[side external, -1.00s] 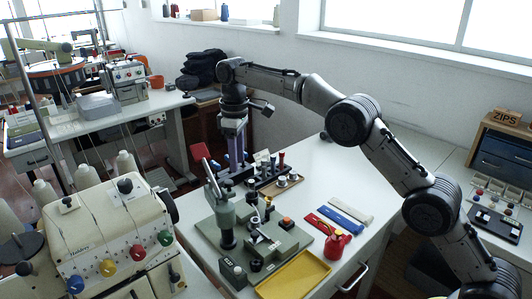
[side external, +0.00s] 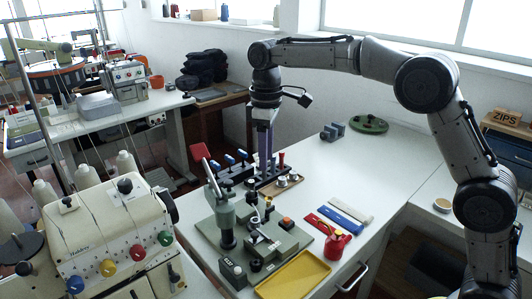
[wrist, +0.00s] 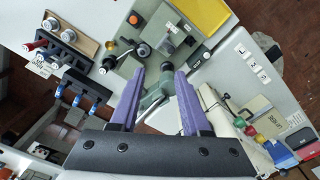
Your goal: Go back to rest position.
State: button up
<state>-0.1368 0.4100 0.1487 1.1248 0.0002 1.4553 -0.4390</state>
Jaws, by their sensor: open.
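My gripper (side external: 265,176) has two purple fingers and points down, above the back part of the white table (side external: 330,172). In the wrist view, the fingers (wrist: 159,71) are spread apart with nothing between them. In the side view, the fingertips overlap the bobbin tray; their height above it is hard to tell. The green press (side external: 225,225) stands in front of the gripper, on a green base plate (side external: 292,243). It also shows in the wrist view (wrist: 158,97), beyond the fingers.
A rack with blue-topped tools (side external: 229,160) and a wooden bobbin tray (side external: 285,187) are near the gripper. A yellow tray (side external: 293,276), red oil can (side external: 337,243) and coloured strips (side external: 345,214) lie nearer. A green disc (side external: 369,124) is at the back. A cream sewing machine (side external: 112,233) stands left.

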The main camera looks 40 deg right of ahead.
jog(key=s+d+r+m+t, duration=0.1)
jog(key=s+d+r+t, duration=0.1)
jog(key=s+r, duration=0.5)
jog(key=s+d+r+m+t, duration=0.1)
jog(key=s+d+r, duration=0.25)
jog(key=s, duration=0.45)
jog(key=s+f+m+t, duration=0.2)
jog(key=s+f, duration=0.1)
jog(key=s, duration=0.9)
jog(key=s+d+f+m, duration=0.1)
jog(key=s+f+m, duration=0.1)
jog(key=s+f, duration=0.3)
notch_tip(320, 180, down, 4)
jog(key=shift+m+t, duration=0.3)
jog(key=shift+d, duration=0.1)
